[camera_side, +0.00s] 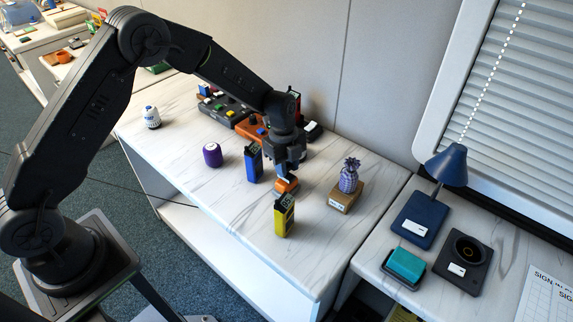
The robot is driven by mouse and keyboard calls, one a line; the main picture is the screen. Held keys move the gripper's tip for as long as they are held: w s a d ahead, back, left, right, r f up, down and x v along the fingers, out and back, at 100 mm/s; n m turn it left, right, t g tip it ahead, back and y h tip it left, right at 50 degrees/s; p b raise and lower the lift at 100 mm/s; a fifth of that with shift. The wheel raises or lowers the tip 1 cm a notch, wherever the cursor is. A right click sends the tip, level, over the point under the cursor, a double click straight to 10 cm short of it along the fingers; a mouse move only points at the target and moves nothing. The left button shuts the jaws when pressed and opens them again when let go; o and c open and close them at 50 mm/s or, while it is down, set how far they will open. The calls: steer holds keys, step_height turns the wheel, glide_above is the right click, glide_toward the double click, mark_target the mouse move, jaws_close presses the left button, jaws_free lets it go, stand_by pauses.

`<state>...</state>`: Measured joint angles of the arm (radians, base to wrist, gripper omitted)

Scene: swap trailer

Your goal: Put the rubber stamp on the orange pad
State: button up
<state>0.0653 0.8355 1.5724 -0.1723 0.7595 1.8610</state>
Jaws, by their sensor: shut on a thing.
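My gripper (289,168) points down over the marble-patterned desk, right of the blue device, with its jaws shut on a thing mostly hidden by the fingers. I cannot clearly make out the rubber stamp; the held thing may be it. A small orange block (286,186) shows directly below the fingertips, low at the desk. It may be the orange pad or part of what I hold; I cannot tell whether they touch. Another orange piece (248,131) sits farther back, partly hidden by my arm.
A blue device (252,165) and a yellow device (284,217) stand close to my gripper. A purple cylinder (212,155) is left. A pineapple figure (349,177) stands on a tan box (341,203) at right. A teal pad (405,264) lies on the adjoining desk.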

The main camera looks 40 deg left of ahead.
steer(key=shift+f, duration=0.1)
steer(key=o, duration=0.9)
steer(key=s+a+r+n+t, duration=0.1)
steer(key=s+r+n, duration=0.1)
steer(key=r, duration=0.7)
steer(key=s+a+r+n, duration=0.1)
steer(key=s+r, duration=0.1)
steer(key=r, duration=0.8)
steer(key=s+a+r+n+t, duration=0.1)
steer(key=s+r+n, duration=0.1)
steer(key=s+n, duration=0.4)
steer(key=s+a+r+n+t+y, duration=0.1)
steer(key=s+n, duration=0.4)
steer(key=s, duration=0.5)
steer(key=s+a+r+n+t, duration=0.1)
steer(key=s+r+n+t, duration=0.2)
steer(key=s+n, duration=0.3)
steer(key=shift+s+a+r+n, duration=0.1)
steer(key=shift+s+r, duration=0.15)
steer(key=shift+s, duration=0.2)
steer(key=shift+s+d+r+n, duration=0.1)
steer(key=shift+s+r, duration=0.1)
steer(key=shift+s, duration=0.2)
steer(key=shift+s+a+r+n, duration=0.1)
steer(key=shift+s+r, duration=0.15)
steer(key=shift+s, duration=0.2)
